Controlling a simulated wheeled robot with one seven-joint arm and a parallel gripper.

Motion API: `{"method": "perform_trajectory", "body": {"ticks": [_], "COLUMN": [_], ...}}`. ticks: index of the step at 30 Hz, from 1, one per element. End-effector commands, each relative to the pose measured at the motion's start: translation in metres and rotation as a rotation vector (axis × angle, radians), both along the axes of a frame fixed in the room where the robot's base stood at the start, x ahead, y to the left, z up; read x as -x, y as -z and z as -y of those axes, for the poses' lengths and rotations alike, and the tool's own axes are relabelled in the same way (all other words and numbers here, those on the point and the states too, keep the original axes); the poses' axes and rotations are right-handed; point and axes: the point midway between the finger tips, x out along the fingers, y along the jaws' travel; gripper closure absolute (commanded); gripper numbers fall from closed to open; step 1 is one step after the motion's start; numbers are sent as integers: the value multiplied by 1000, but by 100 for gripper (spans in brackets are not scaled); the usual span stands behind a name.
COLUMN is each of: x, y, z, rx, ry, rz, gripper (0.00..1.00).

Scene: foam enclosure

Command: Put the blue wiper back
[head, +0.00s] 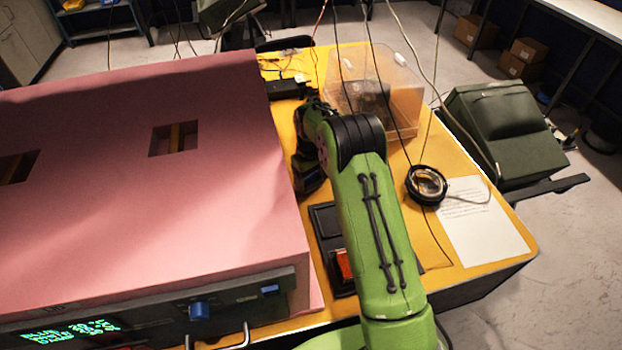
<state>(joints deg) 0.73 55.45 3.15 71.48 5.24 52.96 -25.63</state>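I cannot make out the blue wiper for certain in the head view. The blue parts I see are a blue knob (199,311) and a smaller blue piece (270,289) on the dark front panel at the lower left. My green arm rises from the bottom and bends at a black joint in the middle. Its dark far end is beside the right edge of the pink foam enclosure (120,170). My gripper's fingers cannot be made out against the dark parts there, so I cannot tell whether they hold anything.
The pink enclosure has two rectangular openings in its top. On the yellow table (440,240) are a clear box (400,105), a black cable coil (426,185), a white paper (482,225) and a dark tray (325,225) with a red piece. Cables hang across the back.

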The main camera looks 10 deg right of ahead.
Motion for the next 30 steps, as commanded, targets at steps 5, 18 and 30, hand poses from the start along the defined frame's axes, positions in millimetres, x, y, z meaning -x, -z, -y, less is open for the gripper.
{"method": "perform_trajectory", "body": {"ticks": [5, 18, 30], "x": [0, -1, 0], "y": [0, -30, -119], "z": [0, 0, -1], "rx": [0, 0, 1], "ry": [0, 0, 0], "rz": [-1, 7, 1], "gripper": [5, 5, 5]}}
